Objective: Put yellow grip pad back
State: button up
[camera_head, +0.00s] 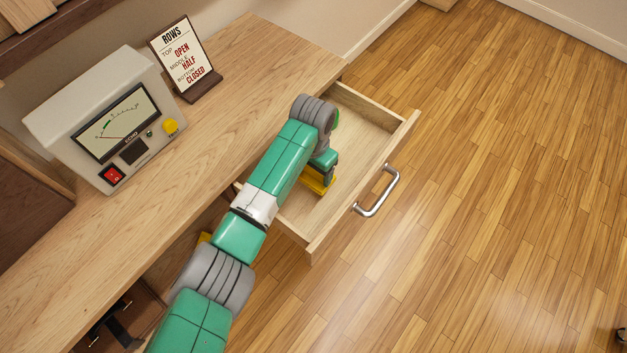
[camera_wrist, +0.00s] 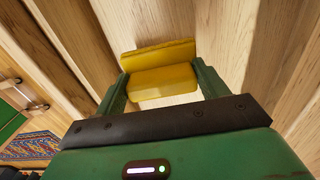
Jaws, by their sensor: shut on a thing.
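The yellow grip pad (camera_wrist: 162,80) is a block with a raised lip along its far side. In the wrist view it sits between the two green fingers of my gripper (camera_wrist: 161,88), which is shut on it. In the head view my gripper (camera_head: 325,172) points down inside the open wooden drawer (camera_head: 301,222). The pad (camera_head: 316,184) shows as a yellow strip under the fingers, partly hidden by my arm. I cannot tell whether it touches the drawer floor.
The drawer's front has a metal handle (camera_head: 378,192). The desk top (camera_head: 245,70) holds a meter box (camera_head: 95,110) and a small "ROWS" sign (camera_head: 182,58). A yellow thing (camera_head: 204,238) shows partly behind my arm.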

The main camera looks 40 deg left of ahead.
aim_at(313, 178)
jog(key=shift+f+b, duration=1.2)
jog(key=shift+f, duration=1.15)
jog(key=shift+w, duration=0.1)
jog(key=shift+f, duration=0.15)
jog(key=o, duration=1)
notch_tip(313, 178, up, 12)
jog(key=p, duration=0.6)
jog(key=shift+r, duration=0.2)
